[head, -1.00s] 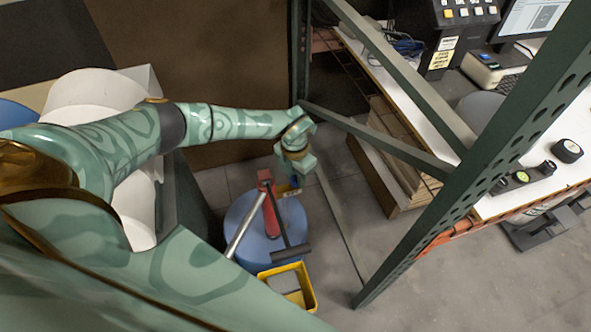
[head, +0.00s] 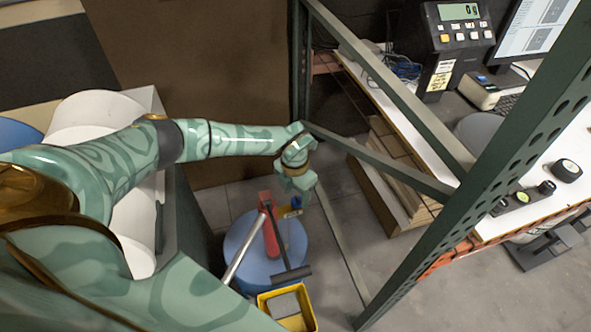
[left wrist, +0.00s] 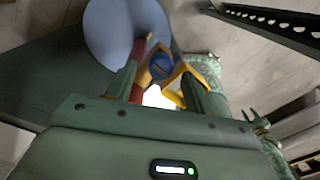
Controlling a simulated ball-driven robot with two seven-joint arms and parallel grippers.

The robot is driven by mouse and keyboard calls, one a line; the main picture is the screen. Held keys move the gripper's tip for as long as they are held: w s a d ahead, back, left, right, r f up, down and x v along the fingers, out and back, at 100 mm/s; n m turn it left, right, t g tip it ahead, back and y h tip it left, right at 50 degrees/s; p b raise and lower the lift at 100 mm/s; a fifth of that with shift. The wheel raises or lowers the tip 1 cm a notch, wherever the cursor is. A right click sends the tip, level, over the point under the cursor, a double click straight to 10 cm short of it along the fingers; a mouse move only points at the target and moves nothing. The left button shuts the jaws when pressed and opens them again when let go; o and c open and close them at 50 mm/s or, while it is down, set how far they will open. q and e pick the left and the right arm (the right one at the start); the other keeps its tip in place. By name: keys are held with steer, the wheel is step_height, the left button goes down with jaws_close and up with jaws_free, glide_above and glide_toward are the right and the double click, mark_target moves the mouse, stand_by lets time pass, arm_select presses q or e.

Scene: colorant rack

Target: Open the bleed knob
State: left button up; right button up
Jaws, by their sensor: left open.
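The bleed knob is a small blue round knob with a slot across its face (left wrist: 159,66). In the left wrist view it shows between the yellow fingertips of my left gripper (left wrist: 160,77). The gripper is open, with one finger on each side of the knob; I cannot tell whether they touch it. In the head view my left gripper (head: 293,207) is at the red pump (head: 268,225) with its long black-ended handle (head: 290,265). The knob is too small and covered to make out surely there.
The pump stands over a blue drum (head: 245,250). A yellow bin (head: 263,301) is in front of it. A dark green rack frame (head: 455,225) rises to the right, with a diagonal bar (head: 385,160) close to my left wrist. A white worktable (head: 540,205) stands beyond.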

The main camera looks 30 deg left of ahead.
mark_target(295, 199)
arm_select(q)
step_height(295, 199, up, 14)
steer(key=p, duration=0.1)
steer(key=shift+a+r+p, duration=0.25)
steer(key=shift+a+p, duration=0.05)
steer(key=shift+f, duration=0.1)
